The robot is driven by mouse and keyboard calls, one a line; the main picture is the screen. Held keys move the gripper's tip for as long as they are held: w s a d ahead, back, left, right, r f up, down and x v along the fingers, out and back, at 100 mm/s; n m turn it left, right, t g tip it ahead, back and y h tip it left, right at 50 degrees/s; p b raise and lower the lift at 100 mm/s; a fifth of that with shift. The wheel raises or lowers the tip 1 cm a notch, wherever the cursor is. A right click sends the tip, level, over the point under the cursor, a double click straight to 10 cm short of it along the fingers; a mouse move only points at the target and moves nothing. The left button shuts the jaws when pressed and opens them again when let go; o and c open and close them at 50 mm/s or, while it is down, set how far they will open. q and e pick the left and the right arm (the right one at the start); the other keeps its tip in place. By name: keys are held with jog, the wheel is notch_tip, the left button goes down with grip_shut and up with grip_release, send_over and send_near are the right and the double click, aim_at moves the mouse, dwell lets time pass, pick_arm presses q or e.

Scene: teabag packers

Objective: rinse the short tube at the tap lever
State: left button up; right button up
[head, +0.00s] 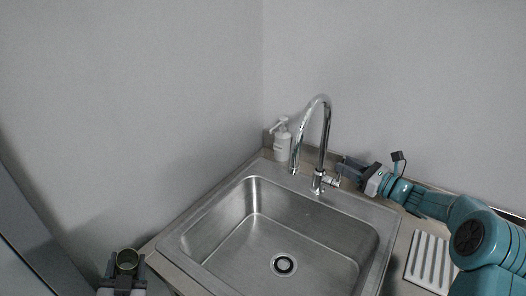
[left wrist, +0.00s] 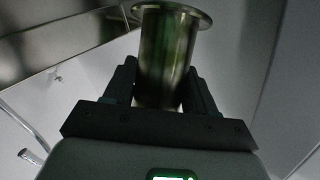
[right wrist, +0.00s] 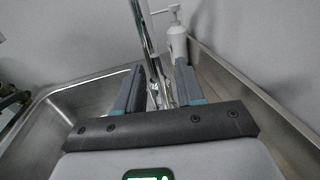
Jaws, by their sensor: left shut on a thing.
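The short tube (head: 127,259) is a metal cylinder with a flared rim, at the bottom left in the head view. My left gripper (head: 124,277) is shut on it and holds it with the open mouth up, left of the sink. The left wrist view shows the tube (left wrist: 164,62) between the two fingers. The chrome tap (head: 326,130) stands at the sink's back rim, with its lever (head: 333,181) on the right side. My right gripper (head: 344,171) is at the lever, its fingers apart in the right wrist view (right wrist: 158,85). Contact with the lever cannot be told. No water shows.
The steel sink (head: 240,228) is empty, with a drain (head: 284,264) in its floor. A white soap dispenser (head: 282,143) stands behind it, left of the tap. A white ribbed rack (head: 430,262) lies on the counter at right. Grey walls close off the back and left.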

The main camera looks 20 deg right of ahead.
aim_at(333, 181)
pick_arm(q)
jog(key=shift+a+r, duration=0.1)
jog(key=shift+r, duration=0.35)
pick_arm(e)
jog(key=x, duration=0.3)
jog(key=shift+w+a+r, duration=0.1)
jog(key=shift+a+r, duration=0.05)
jog(key=shift+a, duration=0.1)
jog(key=shift+w, duration=0.25)
jog(key=shift+c, duration=0.4)
grip_shut()
pick_arm(q)
jog(key=f+b, duration=0.3)
jog(key=shift+s+a+f, duration=0.2)
jog(key=shift+s+a, duration=0.05)
pick_arm(e)
jog(key=shift+s+a+f+n, duration=0.3)
jog(key=shift+f+n, duration=0.1)
jog(key=shift+n, duration=0.3)
pick_arm(q)
jog(key=shift+s+a+f, duration=0.1)
jog(key=shift+a, duration=0.05)
pick_arm(e)
jog(key=shift+s+a+r, duration=0.1)
jog(key=shift+a+r, duration=0.05)
jog(key=shift+r, duration=0.15)
jog(key=shift+o, duration=0.4)
grip_release()
